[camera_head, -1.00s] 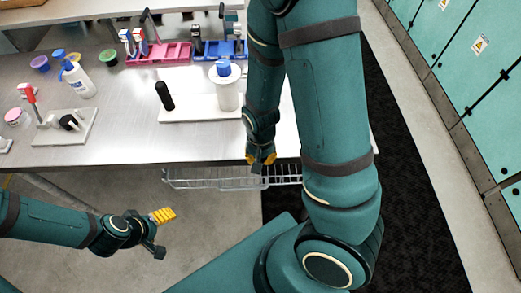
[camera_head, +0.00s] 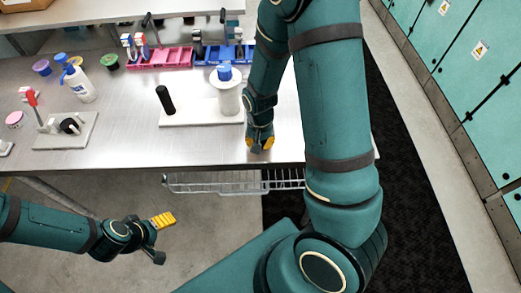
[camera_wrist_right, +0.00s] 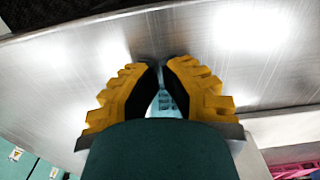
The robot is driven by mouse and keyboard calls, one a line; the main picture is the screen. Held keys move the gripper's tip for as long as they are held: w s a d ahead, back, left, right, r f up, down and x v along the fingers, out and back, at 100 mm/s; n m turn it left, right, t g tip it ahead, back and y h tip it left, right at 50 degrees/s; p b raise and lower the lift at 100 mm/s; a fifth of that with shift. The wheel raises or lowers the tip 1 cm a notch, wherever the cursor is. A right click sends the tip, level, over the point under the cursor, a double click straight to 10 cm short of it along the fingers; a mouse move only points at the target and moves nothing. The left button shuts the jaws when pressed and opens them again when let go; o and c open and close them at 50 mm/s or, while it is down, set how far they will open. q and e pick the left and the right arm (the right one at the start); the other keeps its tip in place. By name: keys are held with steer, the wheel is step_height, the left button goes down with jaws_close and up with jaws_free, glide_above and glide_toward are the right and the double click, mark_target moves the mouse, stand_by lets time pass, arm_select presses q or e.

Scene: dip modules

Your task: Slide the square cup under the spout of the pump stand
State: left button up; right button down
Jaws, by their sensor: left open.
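A white slab (camera_head: 190,117) on the steel table carries a dark upright post (camera_head: 165,98) and a white cylinder with a blue top (camera_head: 226,90). A second white stand (camera_head: 66,136) with a red-handled part and a dark round piece is farther left. I cannot tell for sure which is the pump stand, and I cannot make out the square cup. My right gripper (camera_head: 260,143) is just right of and nearer than the slab, over the table's front part. In the right wrist view its fingertips (camera_wrist_right: 161,64) are nearly together, with nothing clearly held. My left gripper (camera_head: 162,238) is open and empty, in front of the table.
Pink (camera_head: 160,57) and blue (camera_head: 225,53) trays stand at the back of the table. A white bottle (camera_head: 79,84) and several small coloured tubs are at the back left. A wire basket (camera_head: 215,183) hangs below the front edge. The table's front middle is clear.

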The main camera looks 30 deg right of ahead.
steer(key=w+d, duration=0.1)
steer(key=w, duration=0.1)
steer(key=w+d, duration=0.1)
steer(key=w, duration=0.1)
steer(key=w+d, duration=0.1)
steer(key=shift+w+d+b, duration=0.3)
steer(key=shift+w, duration=0.1)
steer(key=shift+s, duration=0.1)
